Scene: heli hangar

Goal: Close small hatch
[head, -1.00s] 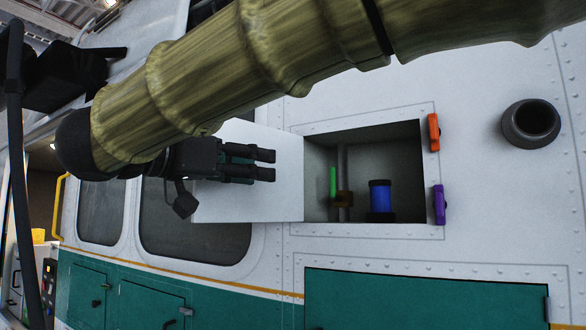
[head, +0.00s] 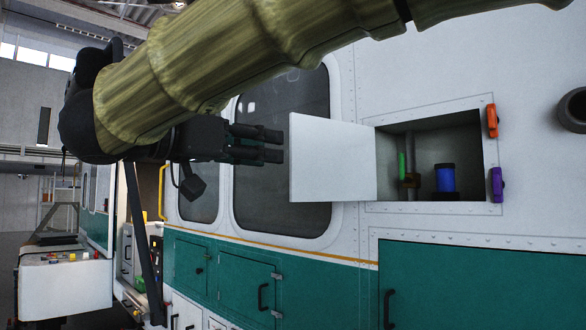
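The small hatch (head: 333,159) is a flat white door, hinged on the left side of a square opening (head: 435,209) in the white helicopter wall. It stands open, swung out to the left. Inside the recess are a blue cylinder (head: 445,179), a green lever (head: 402,166) and a brown fitting. An orange latch (head: 492,121) and a purple latch (head: 497,184) sit on the right of the frame. My gripper (head: 281,144) points right, its dark fingers just left of the hatch's free edge in the picture. The fingers look close together with nothing between them; their exact gap is unclear.
A dark round port (head: 573,110) protrudes at the right. Windows (head: 283,150) lie behind my gripper. Teal panels with handles (head: 485,275) are below. A yellow rail (head: 162,192) and a white control cart (head: 66,285) are at the left.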

